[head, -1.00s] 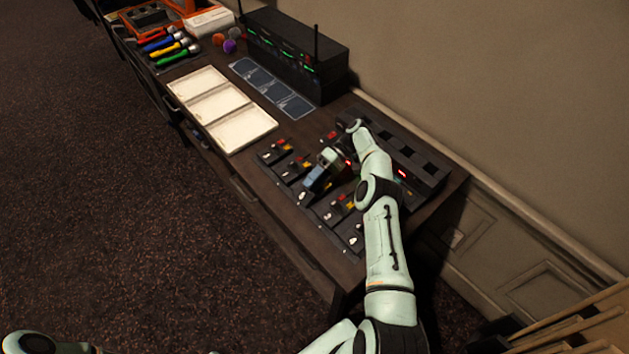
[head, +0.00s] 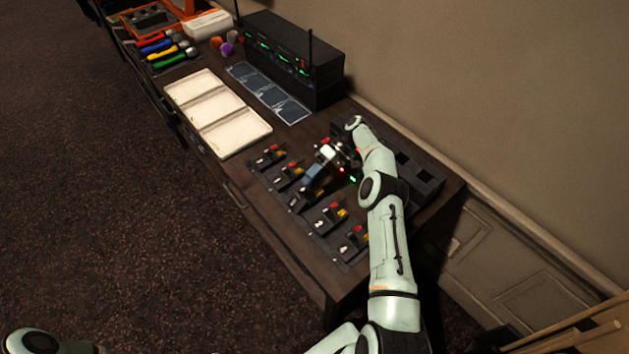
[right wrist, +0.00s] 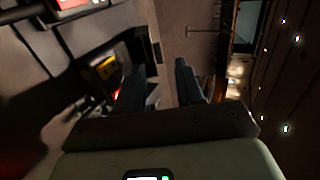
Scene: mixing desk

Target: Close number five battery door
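A row of small black battery units (head: 332,216) with red and yellow parts and pale marks runs along the front of the desk. I cannot read any numbers, so I cannot tell which is number five or how its door stands. My right gripper (head: 313,177) is over the middle of this row and hides part of the unit beneath it. In the right wrist view its two dark fingers (right wrist: 162,85) are apart with nothing seen held between them. A unit with a yellow and red part (right wrist: 105,70) shows left of the fingers there. My left gripper is out of view.
A black slotted rack (head: 424,178) lies behind my right arm. A black box with antennas and green lights (head: 285,60) stands at the back. Pale trays (head: 218,112) and a dark panelled strip (head: 268,92) lie left of the units. A wall runs behind the desk.

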